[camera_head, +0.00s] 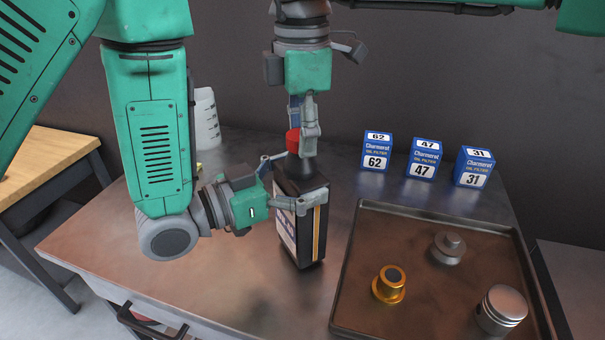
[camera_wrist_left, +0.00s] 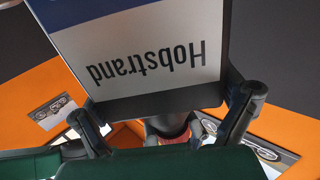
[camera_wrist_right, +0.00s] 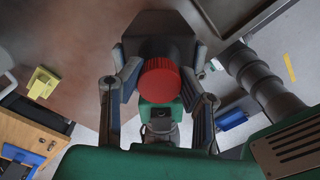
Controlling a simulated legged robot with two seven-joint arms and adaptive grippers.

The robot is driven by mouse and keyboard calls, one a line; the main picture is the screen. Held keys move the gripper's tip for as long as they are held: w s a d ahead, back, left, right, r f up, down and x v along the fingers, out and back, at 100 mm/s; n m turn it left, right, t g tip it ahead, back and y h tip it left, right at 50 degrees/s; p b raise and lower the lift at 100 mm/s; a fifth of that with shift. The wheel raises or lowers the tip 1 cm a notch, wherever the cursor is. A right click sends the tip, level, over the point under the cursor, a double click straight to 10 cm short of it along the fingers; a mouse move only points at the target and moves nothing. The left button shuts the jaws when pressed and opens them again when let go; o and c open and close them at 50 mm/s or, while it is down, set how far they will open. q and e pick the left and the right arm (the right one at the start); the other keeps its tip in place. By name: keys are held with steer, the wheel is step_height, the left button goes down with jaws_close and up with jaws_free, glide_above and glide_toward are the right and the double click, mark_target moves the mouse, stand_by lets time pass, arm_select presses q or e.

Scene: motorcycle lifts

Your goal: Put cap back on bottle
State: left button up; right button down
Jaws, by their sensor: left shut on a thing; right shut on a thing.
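The bottle (camera_head: 302,235) is black with a light label and stands upright on the metal table. My left gripper (camera_head: 292,203) is shut on its body from the left. In the left wrist view its label (camera_wrist_left: 140,50) reads "Hobstrand" upside down. The red cap (camera_head: 293,140) is at the bottle's neck, and it also shows in the right wrist view (camera_wrist_right: 160,79). My right gripper (camera_head: 302,132) points down from above and is shut on the cap, its fingers on either side. The contact between cap and neck is partly hidden by the fingers.
A dark tray (camera_head: 420,215) with a gold part (camera_head: 389,284), a grey part (camera_head: 448,247) and a piston (camera_head: 501,309) lies right of the bottle. Blue filter boxes (camera_head: 424,159) stand behind it. A white container (camera_head: 206,118) stands behind my left arm. The table front is clear.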

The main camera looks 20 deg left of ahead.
steer(key=shift+s+a, duration=0.15)
steer(key=shift+a, duration=0.2)
steer(key=c, duration=1.1)
jaws_free()
steer(key=shift+d, duration=0.15)
steer(key=shift+r, duration=0.1)
steer(key=shift+r, duration=2.2)
steer(key=shift+d, duration=0.1)
steer(key=shift+w, duration=0.2)
steer(key=shift+c, duration=0.3)
